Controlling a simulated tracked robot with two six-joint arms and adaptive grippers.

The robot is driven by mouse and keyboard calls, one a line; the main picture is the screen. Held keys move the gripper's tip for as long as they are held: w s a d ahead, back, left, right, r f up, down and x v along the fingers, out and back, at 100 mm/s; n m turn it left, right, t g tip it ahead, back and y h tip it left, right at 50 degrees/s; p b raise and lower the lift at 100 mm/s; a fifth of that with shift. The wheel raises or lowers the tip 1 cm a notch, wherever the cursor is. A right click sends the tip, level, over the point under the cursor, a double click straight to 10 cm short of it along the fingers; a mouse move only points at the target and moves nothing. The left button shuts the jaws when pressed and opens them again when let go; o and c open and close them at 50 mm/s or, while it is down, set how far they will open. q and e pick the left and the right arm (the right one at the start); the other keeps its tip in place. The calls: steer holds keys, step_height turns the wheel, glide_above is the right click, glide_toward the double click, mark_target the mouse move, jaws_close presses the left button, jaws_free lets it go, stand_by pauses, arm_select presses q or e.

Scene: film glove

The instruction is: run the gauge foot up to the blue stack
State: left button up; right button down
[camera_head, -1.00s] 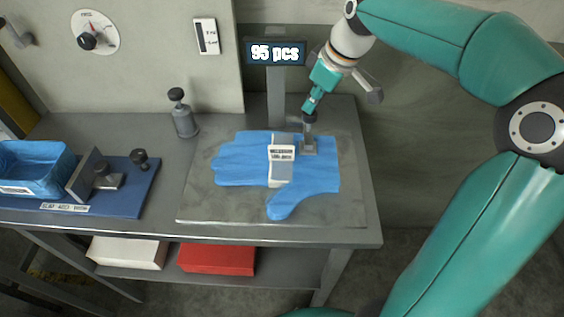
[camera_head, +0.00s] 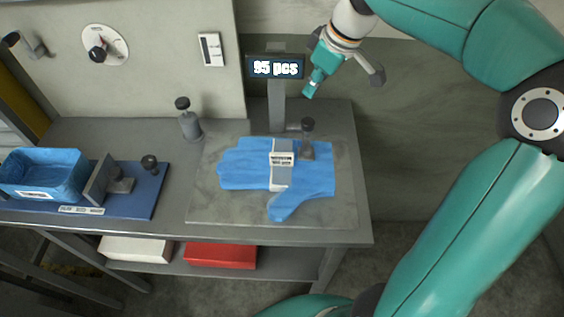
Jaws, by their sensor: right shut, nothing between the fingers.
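The blue stack (camera_head: 240,170) is a pile of blue gloves on a grey plate (camera_head: 345,195), with a pale printed band (camera_head: 282,170) around its middle. A grey foot with a dark upright knob (camera_head: 307,143), which looks like the gauge foot, stands at the back right of the stack, in front of the display post. It overlaps the stack's edge in the picture; I cannot tell if it touches. My right gripper (camera_head: 310,88) is shut and empty, above the knob and apart from it. My left gripper is not in view.
A display (camera_head: 275,67) reading "95 pcs" stands on a post behind the stack. A grey knobbed weight (camera_head: 190,122) stands left of the plate. Further left, a blue board (camera_head: 140,203) bears an upright plate, knobbed fittings and a blue bin (camera_head: 45,172). The bench front is clear.

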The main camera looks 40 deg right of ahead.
step_height(320, 180, up, 7)
steer(key=p, duration=0.5)
steer(key=shift+f, duration=0.2)
steer(key=shift+f, duration=0.1)
